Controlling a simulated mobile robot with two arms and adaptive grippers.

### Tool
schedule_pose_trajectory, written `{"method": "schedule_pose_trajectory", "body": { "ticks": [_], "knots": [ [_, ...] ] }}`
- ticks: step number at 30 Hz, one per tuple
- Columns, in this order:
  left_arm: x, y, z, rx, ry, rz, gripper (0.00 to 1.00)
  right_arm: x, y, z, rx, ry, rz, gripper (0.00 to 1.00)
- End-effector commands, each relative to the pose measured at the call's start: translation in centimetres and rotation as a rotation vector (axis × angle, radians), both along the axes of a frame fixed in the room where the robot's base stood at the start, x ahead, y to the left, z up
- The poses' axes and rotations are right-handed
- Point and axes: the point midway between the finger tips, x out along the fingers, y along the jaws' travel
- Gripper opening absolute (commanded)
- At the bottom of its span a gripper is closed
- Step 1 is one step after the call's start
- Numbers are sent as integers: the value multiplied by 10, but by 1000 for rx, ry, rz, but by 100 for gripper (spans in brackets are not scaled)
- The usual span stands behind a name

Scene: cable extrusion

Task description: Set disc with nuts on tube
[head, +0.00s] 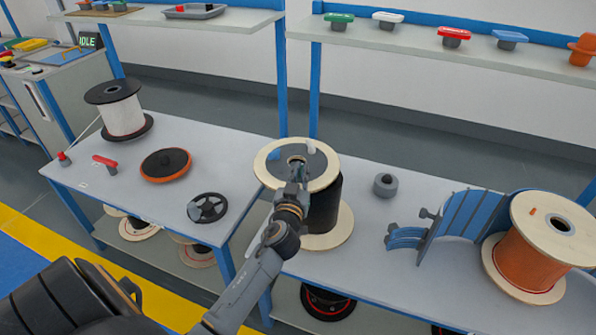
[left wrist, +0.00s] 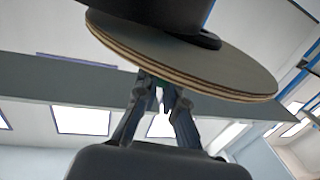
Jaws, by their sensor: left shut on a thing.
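A grey disc (head: 318,160) with a small white knob lies over the pale wooden flange on top of a black-wound spool (head: 326,203). The hub ring (head: 296,159) shows at its middle. My left gripper (head: 297,172) reaches in from the front, over the flange, and is shut on the grey disc near its middle; the exact contact is hard to see. In the left wrist view, the gripper fingers (left wrist: 160,88) pass behind the edge of the wooden flange (left wrist: 180,62), so their tips are hidden. No nuts can be clearly told apart. My right gripper is out of view.
A black disc with an orange rim (head: 166,165) and a black spoked wheel (head: 207,208) lie on the left table. A grey cylinder (head: 385,185), a blue curved guide (head: 465,214) and an orange-wound spool (head: 530,255) are on the right. Shelves stand behind.

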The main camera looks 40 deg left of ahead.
Motion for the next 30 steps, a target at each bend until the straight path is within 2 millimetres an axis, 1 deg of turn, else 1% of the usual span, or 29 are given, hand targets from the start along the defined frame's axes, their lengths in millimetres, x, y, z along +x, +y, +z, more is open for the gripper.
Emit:
{"method": "schedule_pose_trajectory", "body": {
  "ticks": [1,30],
  "knots": [
    [0,-3,-2,-3,2,-1,0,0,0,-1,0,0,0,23],
    [-2,-31,-3,-3,3,-1,0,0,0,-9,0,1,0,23]
  ]
}}
